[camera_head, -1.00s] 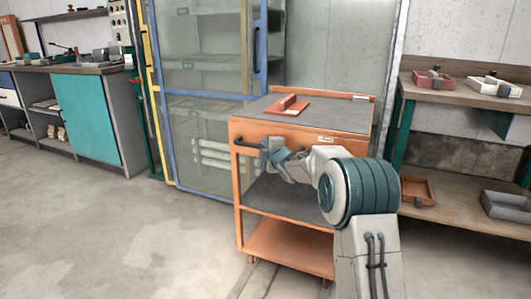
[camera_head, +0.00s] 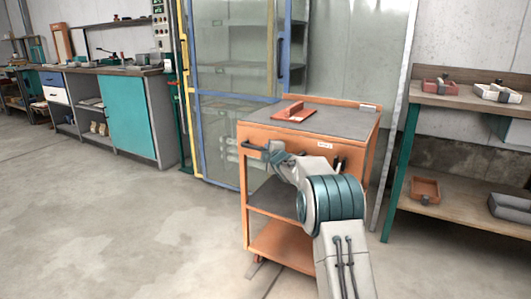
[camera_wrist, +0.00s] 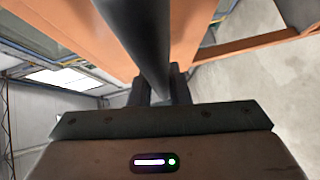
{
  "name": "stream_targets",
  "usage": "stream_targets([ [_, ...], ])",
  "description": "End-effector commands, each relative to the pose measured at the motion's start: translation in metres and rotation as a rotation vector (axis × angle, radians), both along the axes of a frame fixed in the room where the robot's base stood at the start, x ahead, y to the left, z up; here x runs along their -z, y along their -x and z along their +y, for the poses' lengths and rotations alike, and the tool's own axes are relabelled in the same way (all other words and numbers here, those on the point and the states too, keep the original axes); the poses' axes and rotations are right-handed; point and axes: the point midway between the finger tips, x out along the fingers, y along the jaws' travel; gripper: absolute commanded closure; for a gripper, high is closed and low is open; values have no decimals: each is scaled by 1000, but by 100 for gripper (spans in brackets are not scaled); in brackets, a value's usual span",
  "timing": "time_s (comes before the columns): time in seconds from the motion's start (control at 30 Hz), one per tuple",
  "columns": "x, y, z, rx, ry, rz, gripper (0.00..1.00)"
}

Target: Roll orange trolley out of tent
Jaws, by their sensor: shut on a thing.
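The orange trolley (camera_head: 262,132) stands upright in front of the tent (camera_head: 240,50), which has clear walls and a blue-framed door. The trolley has a grey top and lower shelves. A red piece (camera_head: 295,112) lies on its top. My gripper (camera_head: 266,152) is at the trolley's front, shut on the dark handle bar (camera_head: 250,146). In the wrist view the dark bar (camera_wrist: 140,40) runs between my fingers (camera_wrist: 160,88), with the orange trolley frame (camera_wrist: 75,25) behind it. My arm hides part of the trolley's right side and lower shelves.
A workbench (camera_head: 440,98) with red and white trays stands at the right, its lower shelf holding more trays. A cabinet with a teal door (camera_head: 128,115) stands at the left. The concrete floor (camera_head: 120,230) at the left and front is clear.

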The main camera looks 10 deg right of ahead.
Motion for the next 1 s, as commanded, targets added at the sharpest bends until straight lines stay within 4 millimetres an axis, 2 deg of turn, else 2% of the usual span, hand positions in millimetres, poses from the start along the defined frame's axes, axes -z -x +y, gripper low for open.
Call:
stream_targets([
  [0.23,1,0,-6,7,0,2,100],
  [0.27,1,0,-6,7,0,2,78],
  [0.3,1,0,-5,7,0,2,67],
  [0.33,1,0,-5,6,0,2,62],
  [0.73,-2,4,2,-4,-1,-1,62],
  [1.0,-6,35,-4,-2,-1,1,62],
])
